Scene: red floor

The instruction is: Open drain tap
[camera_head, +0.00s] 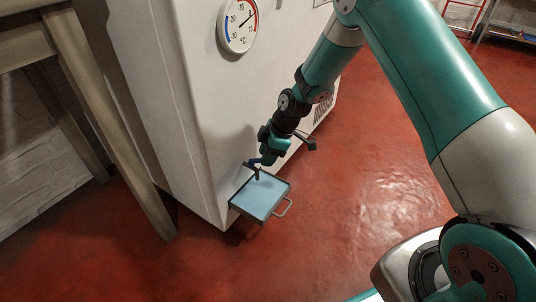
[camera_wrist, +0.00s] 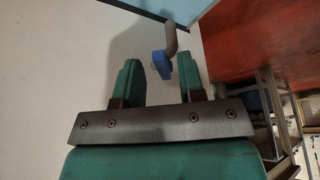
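The drain tap shows in the wrist view as a grey curved spout (camera_wrist: 171,38) with a blue handle (camera_wrist: 161,65). My gripper (camera_wrist: 158,66) is open, with one finger on each side of the handle's line and a gap on both sides. The handle appears between the fingertips or just past them; the exact depth is unclear. In the head view, my gripper (camera_head: 266,155) is low beside the white cabinet's side, right above the small dark tap (camera_head: 257,174). The handle is mostly hidden there by the gripper.
A light blue tray (camera_head: 247,205) with a dark rim and metal handle sticks out from the base of the white cabinet (camera_head: 190,90), below the tap. A round thermometer (camera_head: 239,24) is on the cabinet. A wooden table (camera_head: 110,130) stands left. Red floor (camera_head: 390,190) is clear at right.

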